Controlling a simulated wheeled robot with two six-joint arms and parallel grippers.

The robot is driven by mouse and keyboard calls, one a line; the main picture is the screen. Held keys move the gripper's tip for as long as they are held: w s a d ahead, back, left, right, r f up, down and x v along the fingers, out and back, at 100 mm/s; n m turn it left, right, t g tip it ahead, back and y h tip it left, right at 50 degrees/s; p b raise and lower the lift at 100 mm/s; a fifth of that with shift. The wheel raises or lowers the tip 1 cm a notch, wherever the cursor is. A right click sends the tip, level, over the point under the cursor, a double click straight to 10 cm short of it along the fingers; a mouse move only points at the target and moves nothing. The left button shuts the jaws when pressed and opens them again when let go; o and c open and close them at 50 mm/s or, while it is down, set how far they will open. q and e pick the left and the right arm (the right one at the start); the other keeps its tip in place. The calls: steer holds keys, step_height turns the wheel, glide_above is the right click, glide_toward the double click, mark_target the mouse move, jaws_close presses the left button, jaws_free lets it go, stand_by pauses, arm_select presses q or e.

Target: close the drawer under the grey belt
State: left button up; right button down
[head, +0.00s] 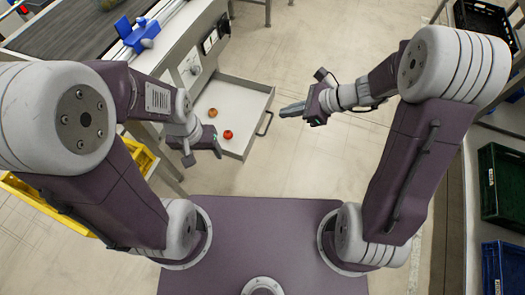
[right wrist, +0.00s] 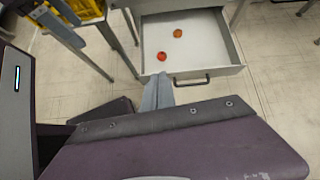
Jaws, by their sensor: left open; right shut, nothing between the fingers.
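The drawer (head: 246,92) under the grey belt (head: 75,30) stands pulled out, with its dark handle (head: 265,124) on its front. Inside lie a red fruit-like object (head: 228,134) and an orange one (head: 212,112). The drawer also shows in the right wrist view (right wrist: 213,48), with the handle (right wrist: 192,80) facing the camera. My right gripper (head: 284,110) is shut and empty, in front of the drawer and to the right of the handle, seemingly apart from it. My left gripper (head: 204,156) is open, close to the drawer's near left corner; whether it touches cannot be told.
A blue device (head: 138,34) sits at the belt's side. A yellow crate (head: 50,200) is at the left, partly behind my arm. Black, green (head: 502,185) and blue crates line the right edge. The floor right of the drawer is clear.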

arm_select(q)
step_height(320, 180, down, 10)
steer(key=b, duration=0.6)
arm_select(e)
step_height(320, 180, down, 13)
steer(key=d+m, duration=0.1)
steer(key=d, duration=0.1)
steer(key=shift+w, duration=0.2)
steer(key=b, duration=0.6)
glide_toward(253, 135)
steer(key=x, duration=0.5)
steer(key=shift+s+f, duration=0.2)
steer(key=shift+f, duration=0.05)
arm_select(q)
step_height(253, 135, down, 6)
steer(key=shift+w+r, duration=0.1)
steer(key=shift+r, duration=0.15)
arm_select(e)
steer(key=shift+w+a, duration=0.15)
steer(key=shift+a, duration=0.25)
steer(key=shift+r, duration=0.1)
